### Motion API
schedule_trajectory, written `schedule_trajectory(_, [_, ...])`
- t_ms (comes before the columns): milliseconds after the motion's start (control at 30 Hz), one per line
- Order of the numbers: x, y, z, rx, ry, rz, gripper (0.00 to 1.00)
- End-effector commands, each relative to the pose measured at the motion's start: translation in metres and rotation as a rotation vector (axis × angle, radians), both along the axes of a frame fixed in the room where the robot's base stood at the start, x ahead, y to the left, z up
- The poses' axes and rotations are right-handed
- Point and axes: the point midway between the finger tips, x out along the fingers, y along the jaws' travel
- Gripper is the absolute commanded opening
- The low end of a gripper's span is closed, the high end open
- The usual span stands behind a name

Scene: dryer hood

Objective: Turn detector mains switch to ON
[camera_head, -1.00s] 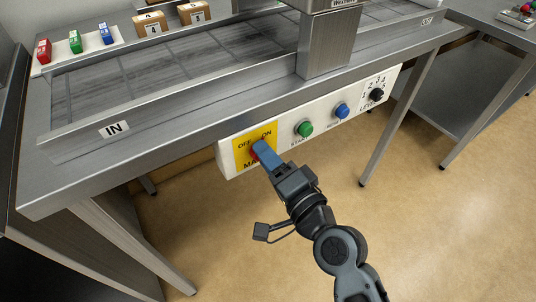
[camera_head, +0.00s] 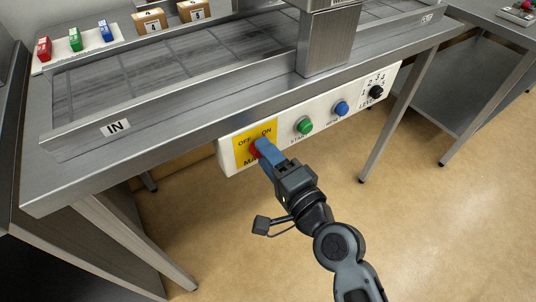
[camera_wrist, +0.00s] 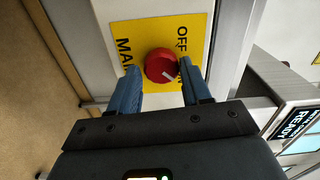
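The detector mains switch (camera_wrist: 161,66) is a round red knob with a white mark, on a yellow plate (camera_wrist: 128,36) lettered OFF, ON and MAINS. In the head view my gripper (camera_head: 262,144) partly covers the red knob (camera_head: 254,150).
The white panel also carries a green button (camera_head: 304,125), a blue button (camera_head: 341,108) and a black level dial (camera_head: 376,92). The conveyor table's metal edge (camera_head: 180,137) overhangs the panel. The floor in front is clear.

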Motion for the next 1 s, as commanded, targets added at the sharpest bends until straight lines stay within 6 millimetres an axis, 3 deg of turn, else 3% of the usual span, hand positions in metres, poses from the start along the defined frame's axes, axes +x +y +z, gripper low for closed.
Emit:
schedule_trajectory(200, [0.000, 0.000, 0.001, -0.001, -0.003, 0.000, 0.67])
schedule_trajectory(467, [-0.002, -0.001, 0.001, 0.000, -0.004, 0.000, 0.67])
schedule_trajectory(1000, [-0.060, -0.041, 0.000, 0.000, -0.003, -0.001, 0.67])
